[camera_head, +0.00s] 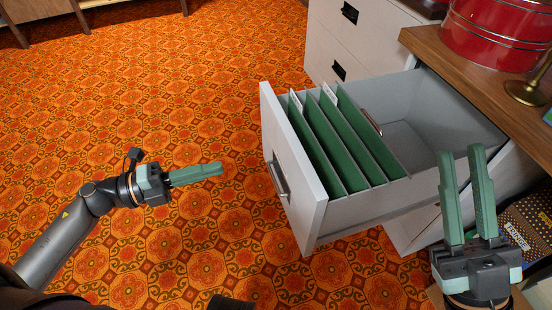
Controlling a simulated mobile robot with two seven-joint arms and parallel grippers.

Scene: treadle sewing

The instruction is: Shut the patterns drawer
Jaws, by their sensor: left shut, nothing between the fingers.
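The patterns drawer (297,182) is a light grey drawer pulled far out of a wood-topped cabinet.
A second white drawer cabinet (370,45) with dark pulls stands behind. A red round tin (497,30) and a brass base (525,92) are on the wooden top (450,68). A dark patterned box (530,222) is at lower right. The orange patterned floor left of the drawer is clear.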

